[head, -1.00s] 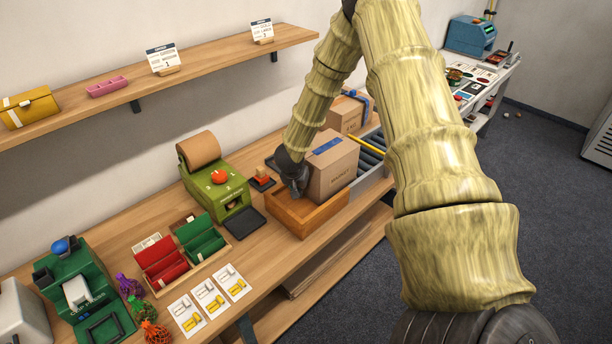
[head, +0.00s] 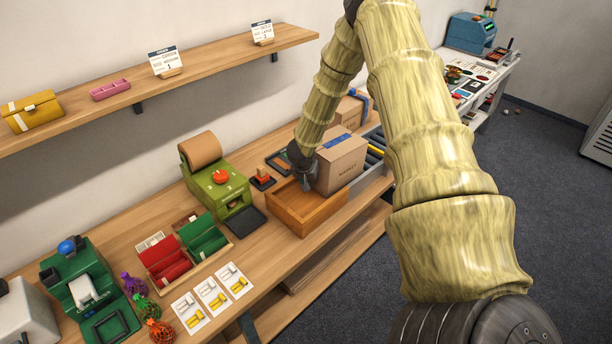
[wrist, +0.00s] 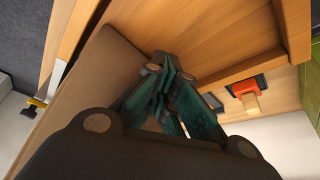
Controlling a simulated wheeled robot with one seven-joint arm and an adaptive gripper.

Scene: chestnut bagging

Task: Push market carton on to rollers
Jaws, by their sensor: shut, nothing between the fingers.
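The market carton (head: 342,163) is a closed brown box with blue tape on top. It stands upright at the right end of the open wooden tray (head: 292,212), its far side toward the rollers (head: 374,152). My gripper (head: 307,180) is shut and empty, low against the carton's left face, over the tray. In the wrist view the closed fingers (wrist: 172,85) are beside the brown carton wall (wrist: 90,85). Whether the fingertips touch it is hard to tell. The arm hides part of the rollers.
Another carton (head: 349,112) with blue tape stands behind, near the wall. A green machine (head: 216,185) with a paper roll and an orange-handled stamp (head: 263,178) are left of the tray.

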